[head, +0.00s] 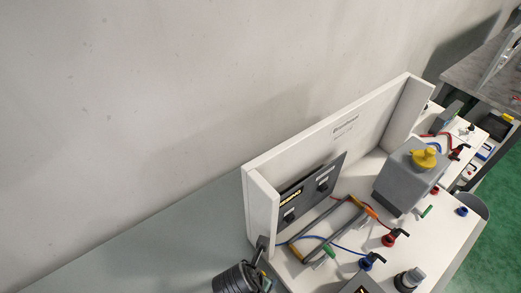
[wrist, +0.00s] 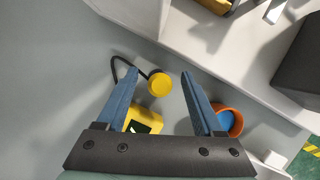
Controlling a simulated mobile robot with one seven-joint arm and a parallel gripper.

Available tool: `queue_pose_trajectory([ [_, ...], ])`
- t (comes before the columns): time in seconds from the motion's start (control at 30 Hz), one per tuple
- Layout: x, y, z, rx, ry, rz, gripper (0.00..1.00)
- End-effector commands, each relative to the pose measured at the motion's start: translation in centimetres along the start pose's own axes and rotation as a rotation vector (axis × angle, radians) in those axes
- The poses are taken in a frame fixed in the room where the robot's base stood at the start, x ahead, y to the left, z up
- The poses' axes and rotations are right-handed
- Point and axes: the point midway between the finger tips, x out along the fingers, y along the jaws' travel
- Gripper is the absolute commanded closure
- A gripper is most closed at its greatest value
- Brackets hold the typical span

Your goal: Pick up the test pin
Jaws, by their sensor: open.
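My gripper (wrist: 160,76) shows in the wrist view with its two blue fingers apart and nothing held between them. A yellow round-topped piece (wrist: 159,84) appears between the fingers near their tips; whether it touches them or lies well below is unclear. A black cable curves beside it at upper left. A yellow device (wrist: 143,120) with a small dark display lies lower down, partly hidden by the left finger and the gripper body. I cannot make out for sure which thing is the test pin.
An orange ring-shaped holder with blue inside (wrist: 229,121) is right of the right finger. A white ledge (wrist: 215,52) crosses the wrist view's upper right. In the head view, a white panelled station (head: 287,150) carries a grey box with a yellow knob (head: 425,158), cables and plugs.

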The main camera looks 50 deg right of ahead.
Motion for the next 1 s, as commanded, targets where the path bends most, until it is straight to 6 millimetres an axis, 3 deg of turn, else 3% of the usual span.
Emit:
queue_pose_trajectory([
  [0.17, 0.01, 0.01, 0.02, 0.001, 0.0, 0.0, 0.31],
  [0.57, -0.02, 0.01, 0.02, 0.001, -0.001, 0.0, 1.0],
  [1.0, -0.11, 0.03, 0.07, 0.001, -0.001, 0.001, 1.0],
])
